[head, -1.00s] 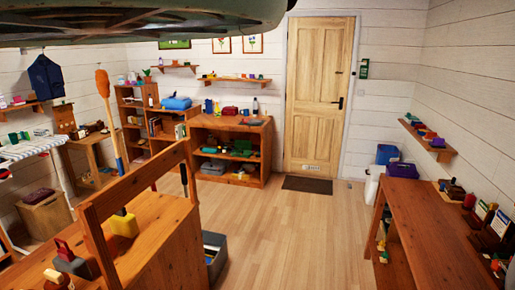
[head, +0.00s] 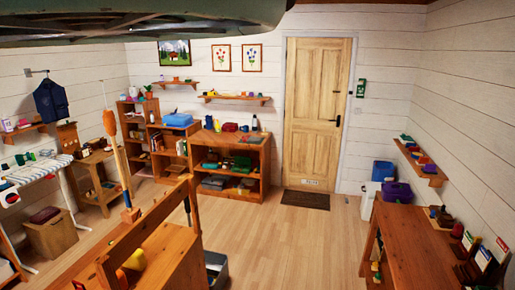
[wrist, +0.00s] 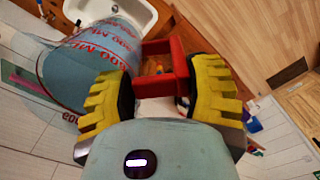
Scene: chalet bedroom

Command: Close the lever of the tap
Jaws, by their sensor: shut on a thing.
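My gripper (wrist: 160,100) shows in the wrist view, with ribbed yellow pads on both sides of a red, frame-like piece (wrist: 163,65). The pads are shut on it. The red piece has an open middle through which a brown surface shows. I cannot tell for sure whether it is the tap's lever. A white basin (wrist: 115,12) lies beyond it at the top. No tap body or spout can be made out clearly. My gripper does not show in the head view.
A blue-grey cylinder with red lettering (wrist: 85,65) is close on the left of my gripper. In the head view, a wooden bench (head: 165,262) stands at the lower left and a long wooden table (head: 415,240) at the right. The floor (head: 290,245) between them is clear.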

